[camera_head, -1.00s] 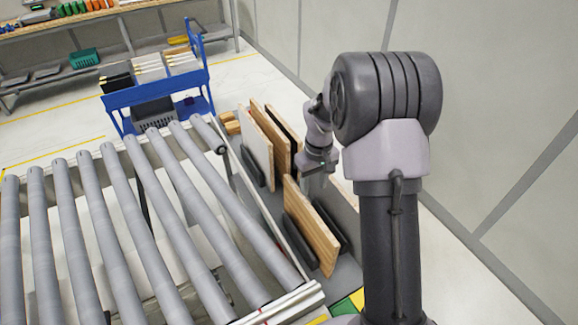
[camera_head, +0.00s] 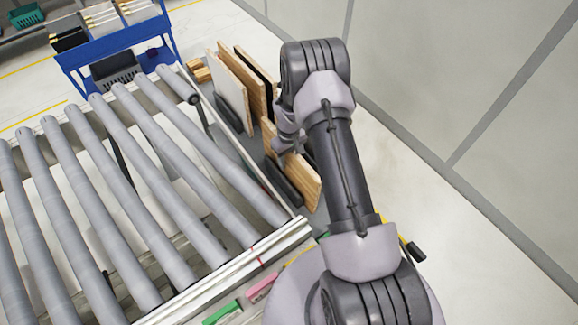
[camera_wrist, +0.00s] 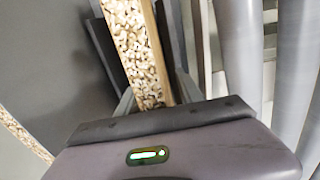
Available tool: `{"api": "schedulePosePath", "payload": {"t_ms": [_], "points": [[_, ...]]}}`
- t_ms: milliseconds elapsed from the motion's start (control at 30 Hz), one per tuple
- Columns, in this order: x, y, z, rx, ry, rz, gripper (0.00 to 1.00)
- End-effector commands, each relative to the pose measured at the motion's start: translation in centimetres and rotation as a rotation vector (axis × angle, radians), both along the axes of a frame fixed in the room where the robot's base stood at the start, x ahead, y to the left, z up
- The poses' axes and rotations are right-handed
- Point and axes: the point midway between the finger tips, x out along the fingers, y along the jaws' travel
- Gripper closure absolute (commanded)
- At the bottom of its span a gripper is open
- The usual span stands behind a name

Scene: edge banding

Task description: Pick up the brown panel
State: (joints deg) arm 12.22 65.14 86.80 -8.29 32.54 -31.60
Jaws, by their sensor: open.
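A brown wooden panel (camera_head: 303,180) stands on edge, leaning, beside the roller conveyor in the head view. My gripper (camera_head: 283,150) is at its upper edge, partly hidden by my arm. In the wrist view, a panel's speckled chipboard edge (camera_wrist: 138,50) runs down between the two fingers of my gripper (camera_wrist: 155,97). The fingers are apart, one on each side of the edge. Whether either finger touches the panel cannot be told.
Behind stand a whitish panel (camera_head: 231,92), another brown panel (camera_head: 251,80) and a dark one. Dark padded supports (camera_head: 283,184) flank the panels. The roller conveyor (camera_head: 130,190) lies to the left, a blue cart (camera_head: 113,42) at the back. Free floor lies to the right.

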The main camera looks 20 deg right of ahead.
Motion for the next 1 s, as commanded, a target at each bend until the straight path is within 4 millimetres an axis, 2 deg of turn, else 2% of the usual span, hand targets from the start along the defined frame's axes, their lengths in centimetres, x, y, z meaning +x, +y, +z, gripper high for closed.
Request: {"api": "schedulePosePath", "payload": {"t_ms": [167, 300, 400, 1000], "points": [[0.03, -0.03, 0.03, 0.0, -0.001, 0.0, 0.56], [0.02, -0.03, 0.05, 0.0, 0.0, 0.0, 0.84], [0.02, -0.03, 0.06, 0.0, 0.0, 0.0, 1.0], [0.02, -0.03, 0.09, 0.0, 0.0, 0.0, 1.0]]}}
